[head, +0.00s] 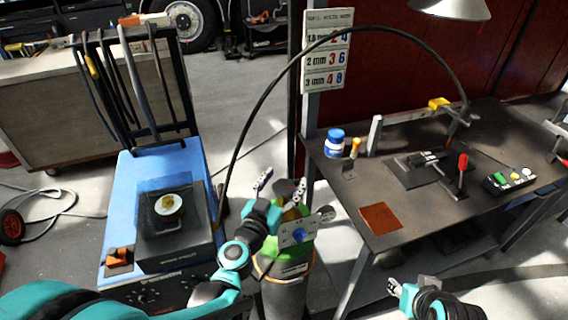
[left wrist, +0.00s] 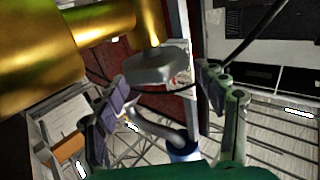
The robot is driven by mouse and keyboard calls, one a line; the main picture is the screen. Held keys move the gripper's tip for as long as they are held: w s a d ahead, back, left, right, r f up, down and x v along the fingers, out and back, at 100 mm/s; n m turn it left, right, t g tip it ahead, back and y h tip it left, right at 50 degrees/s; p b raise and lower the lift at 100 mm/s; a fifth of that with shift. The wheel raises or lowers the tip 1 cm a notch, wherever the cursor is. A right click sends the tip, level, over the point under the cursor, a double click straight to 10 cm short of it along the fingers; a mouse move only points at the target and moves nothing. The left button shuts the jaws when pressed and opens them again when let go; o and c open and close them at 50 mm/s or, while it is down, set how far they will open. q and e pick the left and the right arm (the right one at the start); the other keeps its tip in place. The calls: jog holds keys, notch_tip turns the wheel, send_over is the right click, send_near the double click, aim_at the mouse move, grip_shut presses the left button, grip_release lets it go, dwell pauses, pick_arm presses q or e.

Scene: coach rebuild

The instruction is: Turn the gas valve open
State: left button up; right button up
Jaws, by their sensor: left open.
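The gas cylinder (head: 284,290) stands upright on the floor between the blue welding machine and the bench, with a green top. In the left wrist view, a brass valve body (left wrist: 70,55) fills the upper left, and a brass stem (left wrist: 149,22) leads to a grey valve handle (left wrist: 154,67). My left gripper (head: 282,182) is over the cylinder top, largely hiding the valve in the head view. Its fingers (left wrist: 163,88) are open on either side of the handle; I cannot tell whether they touch it. My right gripper (head: 408,287) is low at the right, its opening unclear.
The blue welding machine (head: 130,200) stands left of the cylinder. The dark bench (head: 440,215) on the right carries a blue jar (head: 334,142), clamps and a button box (head: 508,183). A black hose (head: 262,98) arches above the cylinder towards the bench. A cable lies on the left floor.

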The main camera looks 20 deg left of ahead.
aim_at(284, 185)
pick_arm(q)
notch_tip(284, 185, up, 8)
jog(key=shift+r, duration=0.1)
dwell(0.4)
